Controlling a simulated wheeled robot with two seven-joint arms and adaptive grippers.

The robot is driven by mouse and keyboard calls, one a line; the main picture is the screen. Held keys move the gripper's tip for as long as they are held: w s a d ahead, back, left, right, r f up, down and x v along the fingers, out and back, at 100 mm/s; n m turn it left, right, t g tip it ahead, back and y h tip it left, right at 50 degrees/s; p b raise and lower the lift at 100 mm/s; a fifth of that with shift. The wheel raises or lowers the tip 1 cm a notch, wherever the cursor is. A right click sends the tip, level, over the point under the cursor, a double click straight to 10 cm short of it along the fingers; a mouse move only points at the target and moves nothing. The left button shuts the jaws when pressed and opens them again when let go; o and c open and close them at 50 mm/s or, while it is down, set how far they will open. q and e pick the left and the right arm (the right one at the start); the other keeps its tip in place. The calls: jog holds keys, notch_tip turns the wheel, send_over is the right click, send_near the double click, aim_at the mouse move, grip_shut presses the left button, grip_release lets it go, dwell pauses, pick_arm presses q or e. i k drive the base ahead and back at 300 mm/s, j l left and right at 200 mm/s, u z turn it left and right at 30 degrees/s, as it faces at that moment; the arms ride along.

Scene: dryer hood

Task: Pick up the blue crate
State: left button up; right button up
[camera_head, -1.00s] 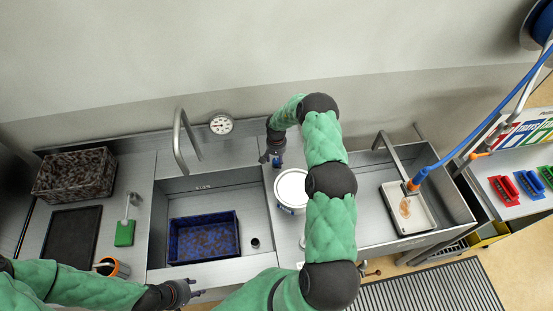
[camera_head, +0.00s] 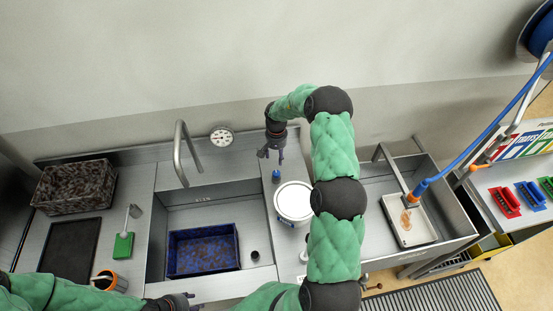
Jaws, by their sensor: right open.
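The blue crate (camera_head: 203,249) sits in the left sink basin, its inside mottled with brown. Nothing is holding it. My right gripper (camera_head: 270,154) is open and empty, pointing down above the counter behind and to the right of the basin, close to a small blue-topped item (camera_head: 276,175). My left gripper (camera_head: 190,300) is at the bottom edge of the view, in front of the basin and apart from the crate; its fingers are too small and cut off to read.
A faucet (camera_head: 178,150) arches over the back of the basin. A white-lidded bucket (camera_head: 293,202) stands right of it. A brown mottled crate (camera_head: 74,186), a dark tray (camera_head: 69,250) and a green brush (camera_head: 123,245) are on the left counter. A second sink holds a white tray (camera_head: 408,222).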

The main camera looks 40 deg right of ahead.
aim_at(211, 250)
jog(key=k+j, duration=0.75)
jog(key=j, duration=0.25)
